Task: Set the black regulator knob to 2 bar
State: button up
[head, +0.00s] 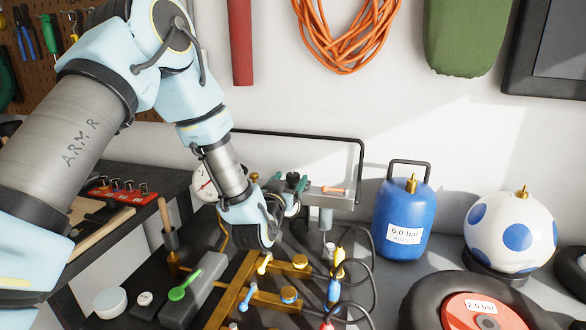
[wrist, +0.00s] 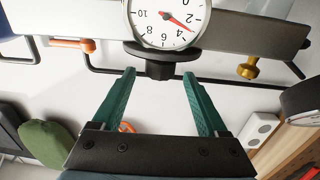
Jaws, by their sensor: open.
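The black regulator knob (wrist: 160,68) juts from a dark round collar on a grey bar in the wrist view. In the head view the teal fingers of my gripper (head: 289,181) flank a small black part, and my arm hides much of the regulator.
A grey bar (head: 332,200) with an orange lever (head: 338,190) runs right of my gripper. Brass piping (head: 270,299) lies in front below. A blue tank (head: 403,220), a spotted white ball tank (head: 510,230) and a tyre (head: 420,300) stand to the right.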

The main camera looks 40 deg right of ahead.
aim_at(291, 178)
jog(key=shift+p+x, duration=0.45)
jog(key=shift+x, duration=1.1)
grip_shut()
